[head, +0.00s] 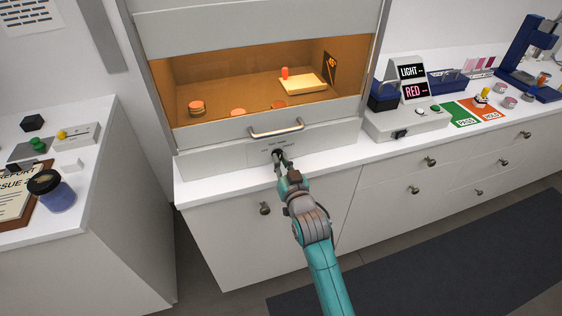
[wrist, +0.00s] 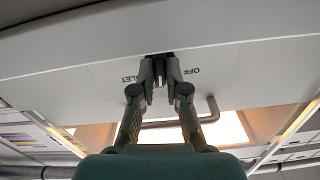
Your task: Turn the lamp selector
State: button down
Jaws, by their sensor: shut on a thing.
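The lamp selector (head: 277,152) is a small dark knob on the white front panel of the orange-lit cabinet, below its handle. My gripper (head: 282,163) reaches it from the front and is shut on it. In the wrist view the fingertips (wrist: 160,80) close around the dark selector (wrist: 159,60), and they hide much of it. Upside-down panel lettering shows there, "OFF" to the right and part of a word ending in "LET" to the left. I cannot tell which way the selector points.
The cabinet handle (head: 276,128) runs just above the selector. Inside the cabinet are several orange-lit discs and a tray (head: 303,84). A sign stand (head: 413,82) reading LIGHT and RED is to the right. A jar (head: 50,190) stands on the left counter.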

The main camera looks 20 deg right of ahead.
jog(key=shift+m, duration=1.1)
jog(key=c, duration=1.2)
grip_release()
jog(key=s, duration=1.2)
